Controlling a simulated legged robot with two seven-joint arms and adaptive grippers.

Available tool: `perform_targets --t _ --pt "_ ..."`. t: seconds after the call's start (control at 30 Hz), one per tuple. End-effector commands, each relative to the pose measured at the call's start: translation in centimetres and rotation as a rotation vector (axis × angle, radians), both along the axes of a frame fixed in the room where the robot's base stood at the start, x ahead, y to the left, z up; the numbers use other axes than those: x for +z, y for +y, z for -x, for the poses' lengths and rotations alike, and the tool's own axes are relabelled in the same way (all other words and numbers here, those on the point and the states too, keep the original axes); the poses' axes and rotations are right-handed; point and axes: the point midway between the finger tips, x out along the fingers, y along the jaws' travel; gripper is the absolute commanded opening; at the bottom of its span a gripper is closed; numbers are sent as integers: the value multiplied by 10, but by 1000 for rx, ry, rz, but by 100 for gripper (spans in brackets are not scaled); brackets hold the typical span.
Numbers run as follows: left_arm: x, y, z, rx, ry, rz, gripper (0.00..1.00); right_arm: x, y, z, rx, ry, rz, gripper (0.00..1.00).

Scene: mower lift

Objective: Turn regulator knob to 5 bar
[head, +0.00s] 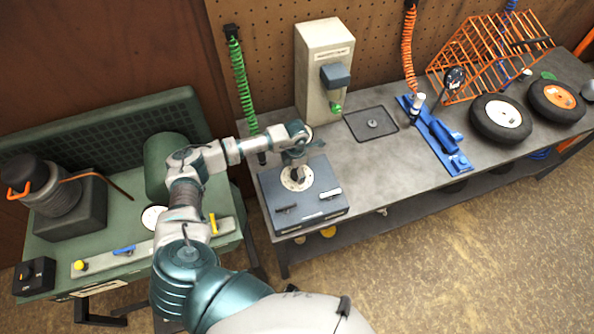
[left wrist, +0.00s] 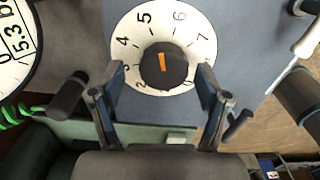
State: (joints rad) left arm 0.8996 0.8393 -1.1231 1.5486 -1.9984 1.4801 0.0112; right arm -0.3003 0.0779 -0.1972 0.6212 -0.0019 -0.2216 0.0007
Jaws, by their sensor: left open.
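The regulator box (head: 303,203) is blue-grey and stands at the bench's left end. Its white numbered dial (head: 298,177) carries a dark round knob, seen clearly in the left wrist view (left wrist: 165,67). The knob's orange mark stands nearly upright, towards the gap between 5 and 6. The number 1 is not visible; 2 to 7 show. My left gripper (head: 302,148) hangs over the box in the head view. In the left wrist view its open fingers (left wrist: 162,70) lie either side of the knob; I cannot tell whether they touch it. My right gripper is out of view.
A round white gauge (left wrist: 15,45) is cut off at the left wrist view's left edge. A green machine (head: 100,240) is at left. A dispenser (head: 322,68) and blue stand (head: 436,135) are farther along.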

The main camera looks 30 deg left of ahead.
Motion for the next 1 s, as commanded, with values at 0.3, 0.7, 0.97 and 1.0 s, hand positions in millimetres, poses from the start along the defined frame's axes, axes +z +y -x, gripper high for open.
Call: perform_targets --t 0.3,0.7,0.97,1.0 --pt "-8 -7 0 -3 -2 -6 76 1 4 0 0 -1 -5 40" --pt "-9 -4 1 -4 1 0 17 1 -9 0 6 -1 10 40" --pt "-9 -4 0 -3 0 -1 76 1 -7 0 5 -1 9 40" --pt "-9 -4 0 -3 0 -1 76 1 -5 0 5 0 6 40"
